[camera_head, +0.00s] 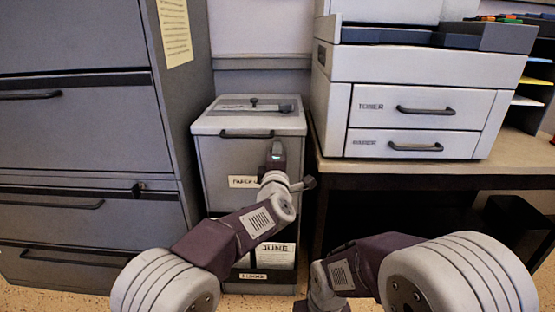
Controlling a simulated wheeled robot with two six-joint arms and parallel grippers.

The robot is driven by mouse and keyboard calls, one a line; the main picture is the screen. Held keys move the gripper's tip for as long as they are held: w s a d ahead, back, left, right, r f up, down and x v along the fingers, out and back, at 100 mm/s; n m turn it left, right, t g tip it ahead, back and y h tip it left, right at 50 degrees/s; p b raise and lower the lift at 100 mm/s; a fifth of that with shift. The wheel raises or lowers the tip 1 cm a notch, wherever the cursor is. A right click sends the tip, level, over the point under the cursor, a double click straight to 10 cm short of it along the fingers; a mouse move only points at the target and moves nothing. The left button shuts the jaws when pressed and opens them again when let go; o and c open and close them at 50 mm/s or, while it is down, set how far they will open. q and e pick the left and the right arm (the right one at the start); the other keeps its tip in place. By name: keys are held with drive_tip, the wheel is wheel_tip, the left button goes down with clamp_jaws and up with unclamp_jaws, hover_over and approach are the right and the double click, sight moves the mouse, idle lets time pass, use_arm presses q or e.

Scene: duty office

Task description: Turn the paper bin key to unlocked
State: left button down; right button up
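The grey paper bin (209,165) stands between the filing cabinet and the printer table. Its front label is partly covered by my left arm. A small dark knob (254,101) stands up from the plate on the lid, and a dark round piece (285,108) sits to its right; I cannot tell which is the key or how it is turned. My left gripper (275,150) is in front of the bin's upper front, below the lid handle, hiding the surface behind it. Its fingers are too small to read.
A dark lid handle (246,134) crosses the bin's front edge. A tall grey filing cabinet (75,130) closes off the left. The printer (420,65) with toner and paper drawers stands on a table (430,181) close on the right. A June sheet (275,256) is low on the bin.

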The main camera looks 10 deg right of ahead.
idle(0.3)
use_arm(q)
drive_tip(key=c, duration=0.9)
unclamp_jaws()
drive_tip(key=shift+s, duration=0.1)
drive_tip(key=p+v, duration=0.1)
drive_tip(key=v, duration=0.8)
drive_tip(key=shift+p, duration=0.4)
